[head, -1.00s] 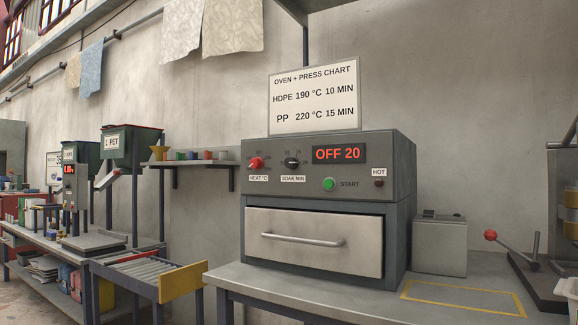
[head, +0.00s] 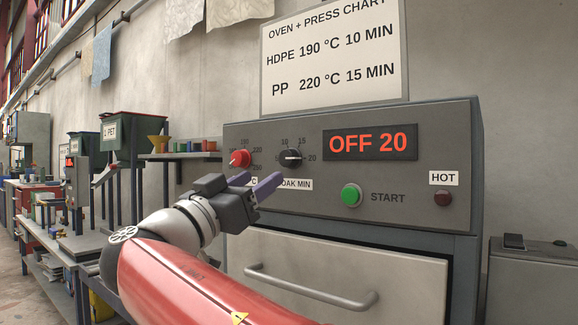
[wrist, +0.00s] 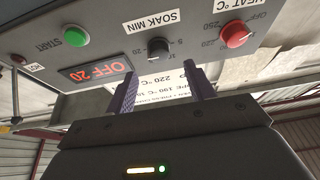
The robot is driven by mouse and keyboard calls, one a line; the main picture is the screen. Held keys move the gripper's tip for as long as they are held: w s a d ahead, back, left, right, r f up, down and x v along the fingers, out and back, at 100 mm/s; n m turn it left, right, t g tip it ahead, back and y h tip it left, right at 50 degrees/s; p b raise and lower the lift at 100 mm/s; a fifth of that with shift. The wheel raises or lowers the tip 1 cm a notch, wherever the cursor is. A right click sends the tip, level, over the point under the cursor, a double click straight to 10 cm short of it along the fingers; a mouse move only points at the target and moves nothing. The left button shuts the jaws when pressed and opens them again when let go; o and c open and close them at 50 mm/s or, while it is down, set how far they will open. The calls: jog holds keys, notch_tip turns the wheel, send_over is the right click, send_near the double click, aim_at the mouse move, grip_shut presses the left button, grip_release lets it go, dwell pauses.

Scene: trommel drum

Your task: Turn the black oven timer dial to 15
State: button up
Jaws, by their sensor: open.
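The black soak timer dial (head: 290,159) is on the oven's front panel, with marks around it and its white line toward the 20 on its right. It also shows in the wrist view (wrist: 158,50), upside down. The oven display (head: 370,143) reads OFF 20. My gripper (head: 256,183) is open and empty, below and slightly left of the dial in the head view, apart from it. In the wrist view my gripper's two fingers (wrist: 162,85) reach toward the panel with the dial beyond their tips. The SOAK MIN label (head: 296,184) is partly hidden by a finger.
The red heat dial (head: 240,159) is close on the left of the black dial. The green start button (head: 351,195) is to the lower right. The oven drawer handle (head: 312,290) juts out below. A chart (head: 333,55) above reads PP 220 °C 15 MIN.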

aim_at(285, 162)
jog(key=p+x, duration=0.2)
jog(key=x, duration=0.4)
jog(key=shift+s+r, duration=0.1)
jog(key=shift+r, duration=0.15)
jog(key=shift+w+d+r, duration=0.15)
jog(key=shift+w+d, duration=0.3)
jog(key=shift+w, duration=0.1)
jog(key=c, duration=1)
